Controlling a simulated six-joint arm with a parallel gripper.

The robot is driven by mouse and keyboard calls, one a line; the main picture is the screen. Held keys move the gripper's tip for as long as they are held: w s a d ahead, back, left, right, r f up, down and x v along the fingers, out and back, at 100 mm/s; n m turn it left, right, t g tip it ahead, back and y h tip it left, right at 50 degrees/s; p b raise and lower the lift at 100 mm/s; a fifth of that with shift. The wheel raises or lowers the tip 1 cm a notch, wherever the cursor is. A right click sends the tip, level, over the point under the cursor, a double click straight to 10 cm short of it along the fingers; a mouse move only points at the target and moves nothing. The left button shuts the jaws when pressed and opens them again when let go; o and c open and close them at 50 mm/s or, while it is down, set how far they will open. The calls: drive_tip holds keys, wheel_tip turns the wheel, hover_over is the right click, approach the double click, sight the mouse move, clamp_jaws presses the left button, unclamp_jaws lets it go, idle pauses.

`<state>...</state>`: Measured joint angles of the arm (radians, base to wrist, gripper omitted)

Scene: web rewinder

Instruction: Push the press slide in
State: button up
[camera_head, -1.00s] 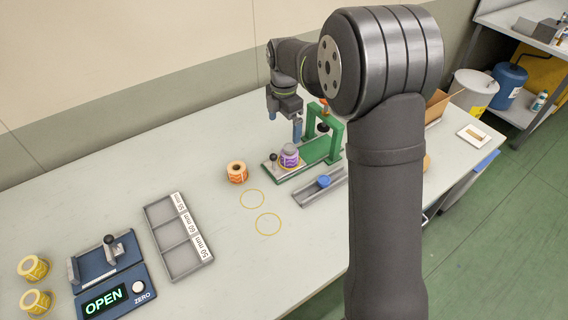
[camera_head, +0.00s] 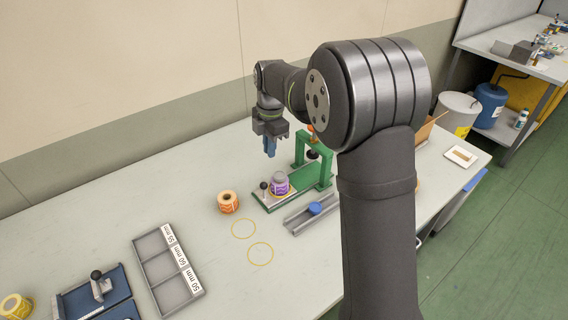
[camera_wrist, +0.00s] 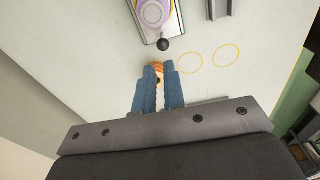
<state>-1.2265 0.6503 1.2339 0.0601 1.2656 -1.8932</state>
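The green press (camera_head: 328,165) stands on the bench. Its slide (camera_head: 262,200) sticks out to the left of the frame, with a black knob (camera_head: 264,185) at its outer end. A purple-wrapped roll (camera_head: 280,184) sits on the slide, outside the frame. My gripper (camera_head: 269,154) is in the air above and behind the slide's outer end, touching nothing. In the wrist view its blue fingers (camera_wrist: 159,66) are a narrow gap apart with nothing held. The knob (camera_wrist: 163,44) and part of the purple roll (camera_wrist: 153,12) show beyond the fingertips.
An orange roll (camera_head: 228,203) stands left of the slide, partly behind the fingers in the wrist view. A grey rail with a blue piece (camera_head: 315,208) lies in front of the press. A three-part tray (camera_head: 191,296) and blue gauge (camera_head: 70,305) lie left. Yellow rings mark clear bench.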

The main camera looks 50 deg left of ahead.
drive_tip(key=s+m+g, duration=0.1)
drive_tip(key=s+f+g, duration=0.1)
drive_tip(key=s, duration=0.1)
drive_tip(key=s+f+m+g, duration=0.1)
drive_tip(key=s, duration=0.1)
drive_tip(key=shift+a+f+m+y, duration=0.2)
drive_tip(key=shift+a+m+y, duration=0.1)
drive_tip(key=shift+a+y, duration=0.1)
clamp_jaws()
drive_tip(key=x, duration=1)
drive_tip(key=shift+s+f, duration=0.1)
drive_tip(key=shift+s, duration=0.1)
drive_tip(key=w, duration=0.3)
drive_tip(key=shift+d, duration=0.4)
drive_tip(key=shift+w+d, duration=0.15)
drive_tip(key=shift+w, duration=0.4)
drive_tip(key=shift+w, duration=0.1)
